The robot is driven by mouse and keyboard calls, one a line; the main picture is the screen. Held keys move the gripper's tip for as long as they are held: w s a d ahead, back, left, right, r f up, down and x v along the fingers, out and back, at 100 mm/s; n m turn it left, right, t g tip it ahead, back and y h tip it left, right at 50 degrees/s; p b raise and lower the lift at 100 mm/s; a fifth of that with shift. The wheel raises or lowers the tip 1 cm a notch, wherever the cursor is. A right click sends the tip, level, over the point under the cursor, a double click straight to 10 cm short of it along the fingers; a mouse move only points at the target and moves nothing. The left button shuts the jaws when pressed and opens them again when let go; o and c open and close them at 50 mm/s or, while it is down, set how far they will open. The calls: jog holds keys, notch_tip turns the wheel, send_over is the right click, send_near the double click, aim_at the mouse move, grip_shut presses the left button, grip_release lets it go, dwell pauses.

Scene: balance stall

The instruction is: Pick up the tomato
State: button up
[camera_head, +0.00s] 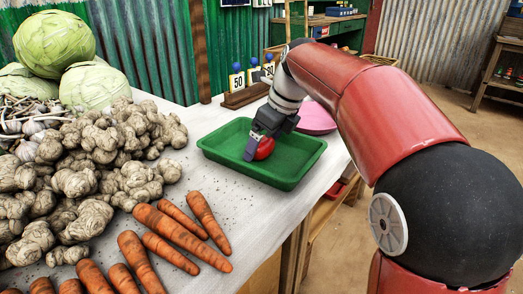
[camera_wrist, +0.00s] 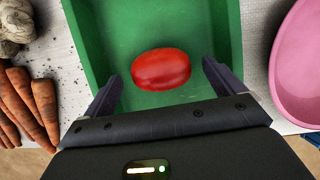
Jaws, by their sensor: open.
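The red tomato (camera_head: 264,148) lies in the green tray (camera_head: 222,151) on the table, partly hidden by my gripper in the head view. In the wrist view the tomato (camera_wrist: 161,69) lies on the tray's floor, ahead of and between the two fingers. My gripper (camera_wrist: 158,85) is open, with a dark finger on each side and space between each finger and the tomato. In the head view my gripper (camera_head: 258,146) reaches down over the tray, close to the tomato.
A pink bowl (camera_head: 314,118) stands just behind and right of the tray; carrots (camera_head: 181,236) and ginger (camera_head: 95,150) lie to its left. Cabbages (camera_head: 54,45) are at the back left. A wooden rack with number cards (camera_head: 238,81) stands behind the tray.

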jog(key=shift+x, duration=0.8)
jog(key=c, duration=1.1)
jog(key=shift+r, duration=0.1)
